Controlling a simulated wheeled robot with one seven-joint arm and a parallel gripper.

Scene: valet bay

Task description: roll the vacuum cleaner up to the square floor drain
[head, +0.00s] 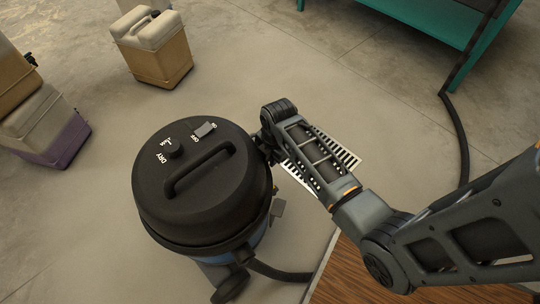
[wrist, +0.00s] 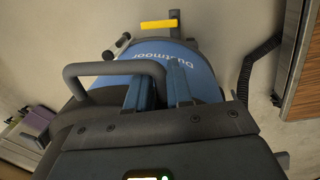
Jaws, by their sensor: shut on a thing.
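The vacuum cleaner (head: 205,185) stands upright on the floor, with a black lid, a looped top handle and a blue drum. In the wrist view its blue drum (wrist: 205,65) carries lettering. My gripper (head: 266,150) is at the right side of the lid in the head view, its fingers mostly hidden there. In the wrist view my gripper (wrist: 158,90) is shut on the vacuum cleaner; the exact part held is hard to see. The square floor drain (head: 347,159), a striped grate, lies just right of the vacuum cleaner, partly hidden under my arm.
Tan jerrycans (head: 155,50) stand at the upper left, and a purple-based one (head: 55,135) at the left. A teal stand (head: 425,22) with a dark hose (head: 458,130) is at the upper right. A wooden surface (head: 365,275) is at lower right. Floor behind the drain is clear.

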